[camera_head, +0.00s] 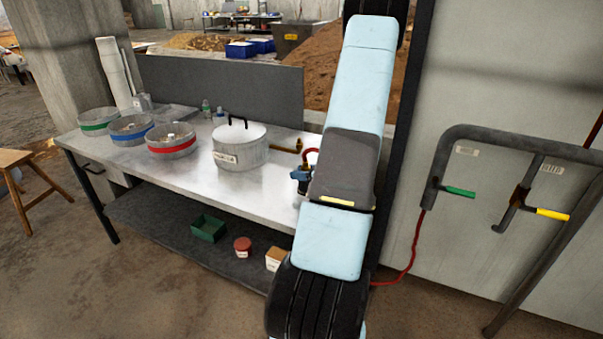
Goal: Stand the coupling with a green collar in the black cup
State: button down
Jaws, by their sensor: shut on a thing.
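I cannot make out the coupling with a green collar or the black cup in the head view. My arm crosses the middle of the picture from top to bottom and hides part of the bench and wall. My gripper does not show, so what it holds cannot be seen.
Round metal pans with green (98,128), blue (131,137) and red (172,152) bands stand on the metal bench (245,192), left of a lidded pot (240,158). A green bin (208,228) sits on the lower shelf. A pipe frame (515,140) with coloured handles stands right.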

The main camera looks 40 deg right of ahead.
jog(key=shift+s+f, duration=0.15)
jog(key=shift+f, duration=0.25)
jog(key=c, duration=0.6)
grip_release()
jog(key=shift+s, duration=0.1)
jog(key=shift+s+d+r, duration=0.1)
jog(key=shift+s+d, duration=0.15)
jog(key=shift+s, duration=0.2)
jog(key=v, duration=1.2)
jog(key=shift+s+a+r, duration=0.2)
jog(key=shift+s+r, duration=0.05)
jog(key=shift+r, duration=0.25)
